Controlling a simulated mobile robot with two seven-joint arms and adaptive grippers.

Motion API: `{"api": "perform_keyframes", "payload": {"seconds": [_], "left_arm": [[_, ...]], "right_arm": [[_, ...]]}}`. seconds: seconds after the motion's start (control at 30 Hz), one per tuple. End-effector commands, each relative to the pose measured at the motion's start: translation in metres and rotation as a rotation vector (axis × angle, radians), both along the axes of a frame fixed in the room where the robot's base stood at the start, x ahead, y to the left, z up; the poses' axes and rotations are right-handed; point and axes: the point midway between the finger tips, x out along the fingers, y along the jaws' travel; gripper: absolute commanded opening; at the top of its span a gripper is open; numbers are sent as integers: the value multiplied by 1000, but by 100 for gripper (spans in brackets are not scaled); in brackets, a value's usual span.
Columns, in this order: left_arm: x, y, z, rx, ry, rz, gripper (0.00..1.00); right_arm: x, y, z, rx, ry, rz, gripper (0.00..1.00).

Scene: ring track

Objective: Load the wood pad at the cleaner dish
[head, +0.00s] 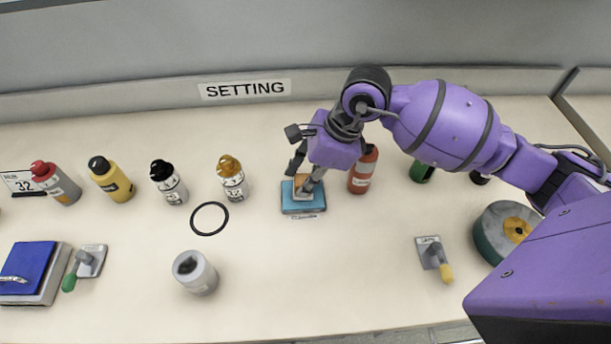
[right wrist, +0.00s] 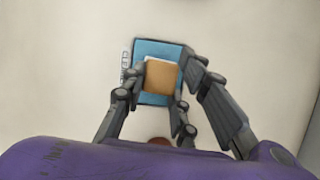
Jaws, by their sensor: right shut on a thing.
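The wood pad (right wrist: 161,78) is a small tan block, held between the fingers of my right gripper (head: 303,186). It also shows in the head view (head: 301,181), partly hidden by the fingers. The cleaner dish (head: 299,208) is a shallow blue tray with a label at its front edge. In the right wrist view the dish (right wrist: 150,48) lies directly under the pad. Whether the pad touches the dish I cannot tell. My right gripper (right wrist: 157,99) is shut on the pad. My left gripper is not in view.
A red bottle (head: 364,170) stands close right of the dish. A black ring (head: 209,218) and an orange-capped bottle (head: 232,178) are to its left. A grey cup (head: 195,272) stands at front left. The table's front middle is clear.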

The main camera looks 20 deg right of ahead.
Motion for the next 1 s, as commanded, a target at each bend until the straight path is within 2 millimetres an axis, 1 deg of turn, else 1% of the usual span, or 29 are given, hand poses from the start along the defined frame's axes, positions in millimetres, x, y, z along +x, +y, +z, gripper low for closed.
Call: {"api": "perform_keyframes", "payload": {"seconds": [0.57,1.0], "left_arm": [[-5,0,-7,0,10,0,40],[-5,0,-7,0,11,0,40]], "right_arm": [[0,0,-8,0,0,0,6],[0,0,-8,0,0,0,6]]}}
